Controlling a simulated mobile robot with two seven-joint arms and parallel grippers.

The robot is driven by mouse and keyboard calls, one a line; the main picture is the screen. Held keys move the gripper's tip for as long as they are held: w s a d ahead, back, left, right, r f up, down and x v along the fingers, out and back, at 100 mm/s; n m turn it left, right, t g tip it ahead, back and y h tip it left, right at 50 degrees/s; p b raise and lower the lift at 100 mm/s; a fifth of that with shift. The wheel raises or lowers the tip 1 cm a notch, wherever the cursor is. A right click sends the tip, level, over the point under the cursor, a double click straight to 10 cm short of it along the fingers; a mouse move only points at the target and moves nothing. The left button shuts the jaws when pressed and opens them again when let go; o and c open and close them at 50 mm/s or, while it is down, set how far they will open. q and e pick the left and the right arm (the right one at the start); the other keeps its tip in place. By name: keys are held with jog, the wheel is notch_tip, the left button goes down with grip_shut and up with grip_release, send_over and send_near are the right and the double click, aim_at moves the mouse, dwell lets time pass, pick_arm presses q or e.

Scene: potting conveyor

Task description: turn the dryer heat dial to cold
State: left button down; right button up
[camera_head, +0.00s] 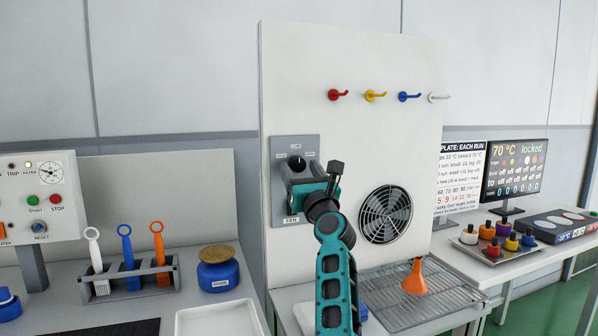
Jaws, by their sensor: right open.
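A grey control plate (311,148) is fixed to the white upright panel. Its black dial (297,162) shows near the top, with small labels around it too small to read. A label at the bottom of the plate reads FAN. My right gripper (308,180) is open in front of the plate, just below and right of the dial in the picture. It covers the middle of the plate, and whether it touches anything there I cannot tell. My left gripper is not in view.
A round fan grille (386,214) is right of my arm, above a wire rack (440,296) with an orange funnel (414,278). Coloured hooks (372,96) line the panel above. A tool rack (150,277) and blue jar (218,273) stand left. A screen (514,170) is at right.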

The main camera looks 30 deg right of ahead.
jog(key=shift+c, duration=0.2)
jog(key=c, duration=1)
